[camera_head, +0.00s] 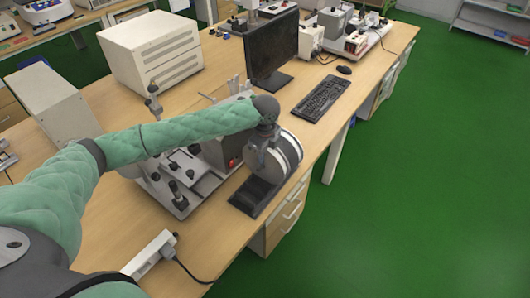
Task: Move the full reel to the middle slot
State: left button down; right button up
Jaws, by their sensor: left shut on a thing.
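The reel (285,157) is a grey and white round spool held upright at the table's front edge, right of the middle of the head view. My left gripper (265,133) comes down on it from above and is shut on it. Its fingers are mostly hidden behind my wrist and the reel. A black slotted base (254,196) lies on the table directly below the reel. I cannot tell whether the reel touches it, and the separate slots are not clear. My right gripper is out of view.
A grey metal apparatus (182,187) with knobs stands left of the black base. A monitor (271,47), a keyboard (320,98) and a white box (152,50) stand farther back. A white power strip (148,255) lies near the front. Green floor is clear at right.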

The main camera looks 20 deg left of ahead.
pick_arm(q)
jog(key=shift+f, duration=0.35)
jog(key=shift+f+p, duration=0.3)
jog(key=shift+f, duration=0.05)
dwell(0.3)
jog(key=shift+c, duration=2)
grip_release()
